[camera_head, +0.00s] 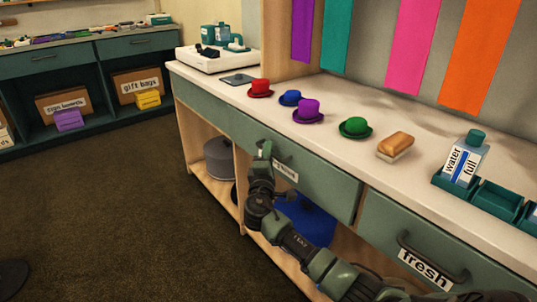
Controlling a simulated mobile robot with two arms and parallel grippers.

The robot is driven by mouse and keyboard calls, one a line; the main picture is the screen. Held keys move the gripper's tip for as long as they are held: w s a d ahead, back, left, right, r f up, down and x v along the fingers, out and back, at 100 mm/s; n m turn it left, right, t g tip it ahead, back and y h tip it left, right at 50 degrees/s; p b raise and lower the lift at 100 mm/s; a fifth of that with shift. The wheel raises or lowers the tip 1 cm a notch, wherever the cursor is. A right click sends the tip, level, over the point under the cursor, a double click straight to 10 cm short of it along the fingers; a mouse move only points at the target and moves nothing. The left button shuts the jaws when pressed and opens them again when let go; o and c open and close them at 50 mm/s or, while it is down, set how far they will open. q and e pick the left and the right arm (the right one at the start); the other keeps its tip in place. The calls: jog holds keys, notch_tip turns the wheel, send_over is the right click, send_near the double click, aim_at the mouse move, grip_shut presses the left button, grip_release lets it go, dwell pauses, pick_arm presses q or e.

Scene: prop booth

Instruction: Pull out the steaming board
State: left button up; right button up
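A teal drawer-like front (325,183) under the white counter bears a white label (285,172), partly covered and too small to read fully. This may be the steaming board; its front looks flush with the counter. My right gripper (263,150) is up against this front, at the left of the label, with the arm reaching in from the bottom right. The handle there is mostly hidden, and I cannot tell whether the fingers are closed around it. My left gripper is out of view.
The counter (350,105) carries red, blue, purple and green hats (355,127), a brush (395,146) and a water bottle (465,160) in a teal tray. A drawer labelled "fresh" (425,266) is at the right. Open brown floor (110,220) lies left.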

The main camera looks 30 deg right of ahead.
grip_shut()
jog(key=shift+f, duration=0.1)
dwell(1.4)
